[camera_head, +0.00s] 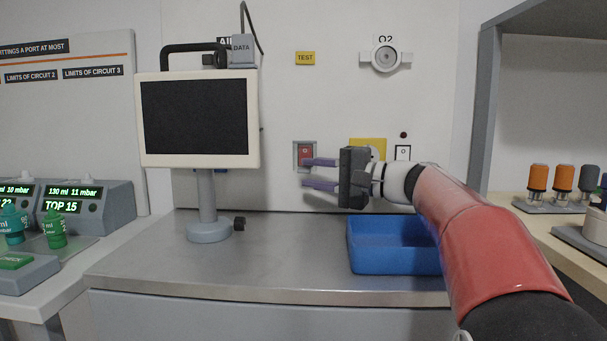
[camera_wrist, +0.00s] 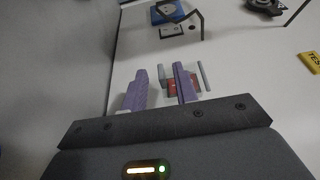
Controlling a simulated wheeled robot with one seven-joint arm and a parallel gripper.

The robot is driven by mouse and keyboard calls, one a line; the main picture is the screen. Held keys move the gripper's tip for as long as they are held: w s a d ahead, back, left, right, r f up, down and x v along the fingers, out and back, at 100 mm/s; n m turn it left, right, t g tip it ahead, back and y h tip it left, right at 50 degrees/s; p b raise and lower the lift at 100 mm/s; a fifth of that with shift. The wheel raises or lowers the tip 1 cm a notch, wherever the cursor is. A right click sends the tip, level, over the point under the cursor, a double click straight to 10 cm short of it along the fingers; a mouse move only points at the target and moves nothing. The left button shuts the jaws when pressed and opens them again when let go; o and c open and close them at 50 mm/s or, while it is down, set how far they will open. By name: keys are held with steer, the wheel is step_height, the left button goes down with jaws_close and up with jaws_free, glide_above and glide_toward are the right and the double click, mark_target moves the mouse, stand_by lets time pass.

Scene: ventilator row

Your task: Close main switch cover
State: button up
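A red switch (camera_head: 305,154) in a grey frame (camera_head: 295,160) is on the back wall, right of the monitor. It also shows in the wrist view (camera_wrist: 172,86), partly hidden by my fingers, with a grey upright bar (camera_wrist: 202,76) beside it. I cannot clearly make out a separate cover or its position. My gripper (camera_head: 317,174) is open, its two purple fingers apart and pointing left, just right of and slightly below the switch. In the wrist view my gripper (camera_wrist: 158,82) has nothing visible held between its fingers. Whether a finger touches the frame cannot be told.
A monitor (camera_head: 197,117) on a stand is left of the switch. A yellow plate (camera_head: 368,144) and a small white switch (camera_head: 403,153) are behind my wrist. A blue tray (camera_head: 385,262) sits on the metal counter (camera_head: 280,270) below my arm. The counter's middle is clear.

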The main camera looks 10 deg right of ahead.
steer(key=shift+v, duration=2.3)
